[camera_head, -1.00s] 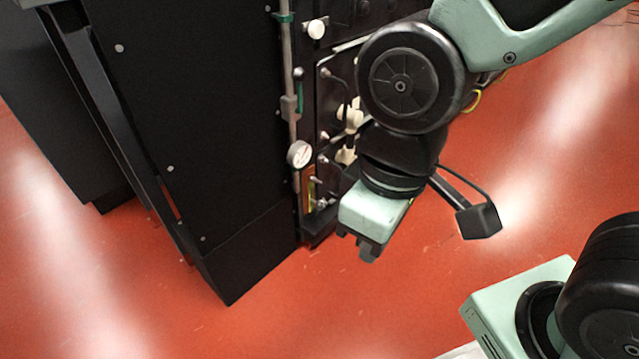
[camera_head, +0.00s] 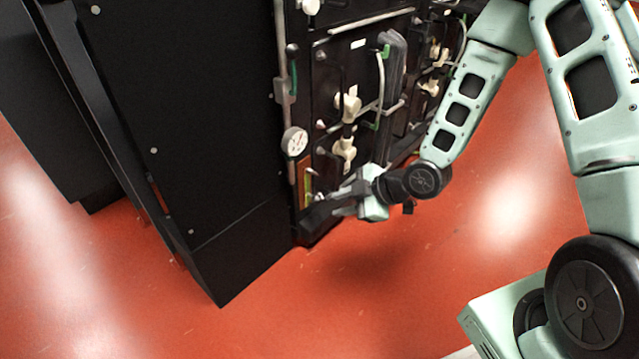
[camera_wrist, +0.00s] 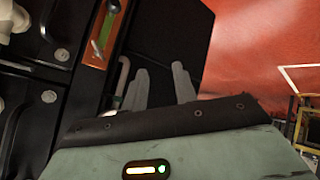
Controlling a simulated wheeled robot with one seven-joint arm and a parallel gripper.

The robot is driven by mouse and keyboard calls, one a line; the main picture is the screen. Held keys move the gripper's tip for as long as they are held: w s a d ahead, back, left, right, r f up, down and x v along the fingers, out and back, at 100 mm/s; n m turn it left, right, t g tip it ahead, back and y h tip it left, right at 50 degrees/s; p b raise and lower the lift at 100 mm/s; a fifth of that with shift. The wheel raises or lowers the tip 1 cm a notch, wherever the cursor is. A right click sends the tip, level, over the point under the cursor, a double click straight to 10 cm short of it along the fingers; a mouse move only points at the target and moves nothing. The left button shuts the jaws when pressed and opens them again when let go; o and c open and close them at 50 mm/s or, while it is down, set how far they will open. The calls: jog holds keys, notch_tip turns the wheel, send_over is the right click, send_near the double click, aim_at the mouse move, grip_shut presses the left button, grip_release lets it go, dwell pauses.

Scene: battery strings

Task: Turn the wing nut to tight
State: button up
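My gripper (camera_head: 334,203) is low at the front of the black cabinet, beside its lower front corner. In the wrist view my gripper (camera_wrist: 160,85) has its two grey fingers apart, with nothing visible held between them. A pale metal fitting (camera_wrist: 122,76) stands just left of the left finger; I cannot tell whether they touch. I cannot make out a wing nut for certain. Cream knob-like fittings (camera_head: 343,150) sit on the cabinet front above the gripper, and part of one cream fitting (camera_wrist: 12,20) shows at the wrist view's upper left.
The black cabinet (camera_head: 190,120) has a white round gauge (camera_head: 295,142) and an orange plate with a green strip (camera_head: 306,182) near its front edge. Cables and pipes run over its front. The red floor (camera_head: 400,290) before it is clear.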

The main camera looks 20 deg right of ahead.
notch_tip(320, 180, down, 4)
jog(key=d+t+y+b, duration=0.1)
jog(key=d+t+y, duration=0.1)
jog(key=d+t, duration=0.1)
jog(key=m+t+b, duration=0.1)
jog(key=t+b, duration=0.1)
jog(key=t, duration=0.4)
send_near(315, 174)
jog(key=b+x, duration=0.7)
jog(key=x, duration=0.1)
jog(key=shift+w+a, duration=0.1)
jog(key=shift+w, duration=0.05)
grip_shut()
